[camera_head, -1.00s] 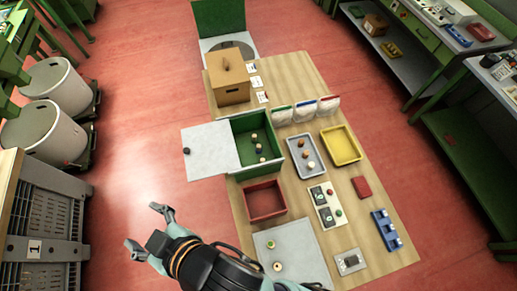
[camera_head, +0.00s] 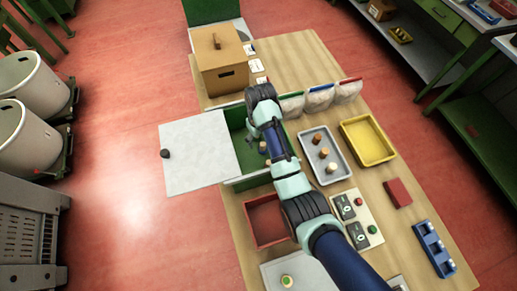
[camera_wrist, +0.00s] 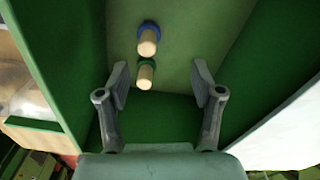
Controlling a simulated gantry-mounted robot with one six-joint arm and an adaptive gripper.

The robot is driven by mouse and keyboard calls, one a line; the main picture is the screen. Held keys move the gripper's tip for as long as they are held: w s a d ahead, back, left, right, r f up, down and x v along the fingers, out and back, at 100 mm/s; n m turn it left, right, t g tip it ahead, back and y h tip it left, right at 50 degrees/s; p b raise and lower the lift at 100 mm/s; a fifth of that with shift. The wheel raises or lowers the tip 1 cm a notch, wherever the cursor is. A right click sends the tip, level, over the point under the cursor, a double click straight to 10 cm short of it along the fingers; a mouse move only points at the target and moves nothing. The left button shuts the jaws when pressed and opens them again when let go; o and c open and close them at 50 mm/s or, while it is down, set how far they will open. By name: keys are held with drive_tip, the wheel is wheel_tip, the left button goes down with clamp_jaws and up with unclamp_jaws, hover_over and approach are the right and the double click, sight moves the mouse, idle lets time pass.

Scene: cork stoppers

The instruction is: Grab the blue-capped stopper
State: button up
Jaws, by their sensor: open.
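The blue-capped stopper (camera_wrist: 148,40) shows in the wrist view inside the green box (camera_wrist: 75,45), a pale cork body with a blue rim at its far end. A green-capped stopper (camera_wrist: 146,73) is just below it in the picture, nearer my gripper. My gripper (camera_wrist: 160,72) is open and empty, its two fingers on either side of the green-capped stopper; the blue-capped one is farther up, beyond the fingertips.
A white panel with a dark knob (camera_head: 200,155) lies left of the box. A cardboard box (camera_head: 222,68) stands behind, white bins (camera_head: 320,97) to the right. A grey tray of stoppers (camera_head: 340,175), yellow tray (camera_head: 367,141) and red tray (camera_head: 262,222) are nearby.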

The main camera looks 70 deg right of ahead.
drive_tip(key=shift+s+d+f, duration=0.35)
drive_tip(key=shift+d+f, duration=0.15)
drive_tip(key=shift+f, duration=0.25)
drive_tip(key=shift+s+d+r, duration=0.1)
drive_tip(key=shift+d, duration=0.05)
wheel_tip(320, 180, down, 2)
drive_tip(key=shift+s+f, duration=0.1)
drive_tip(key=shift+f, duration=0.15)
wheel_tip(320, 180, down, 5)
drive_tip(key=shift+f+b, duration=0.15)
drive_tip(key=shift+b, duration=0.65)
drive_tip(key=c, duration=0.8)
